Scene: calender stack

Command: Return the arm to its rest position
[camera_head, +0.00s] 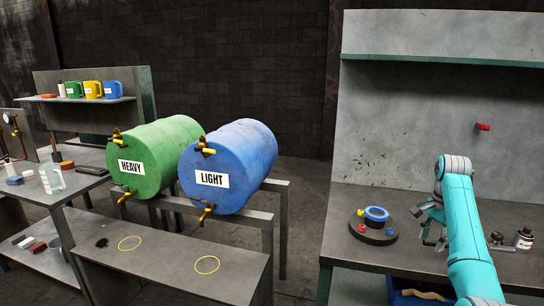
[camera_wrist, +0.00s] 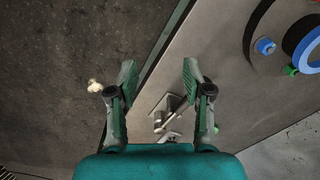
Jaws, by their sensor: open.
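My teal arm (camera_head: 466,230) reaches over the grey bench on the right side of the head view. My gripper (camera_head: 424,222) is bent over toward the left, just right of a dark round base with a blue ring. In the wrist view my gripper (camera_wrist: 158,72) has its two fingers spread wide apart with nothing held between the tips. The bench edge runs diagonally beneath the fingers. A small metal fitting (camera_wrist: 168,108) shows between the fingers; I cannot tell its height.
The dark round base (camera_head: 372,234) carries a blue ring (camera_head: 376,213) and coloured knobs. A blue crate (camera_head: 400,297) is below the bench. Green (camera_head: 155,157) and blue (camera_head: 230,165) drums lie on a stand to the left.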

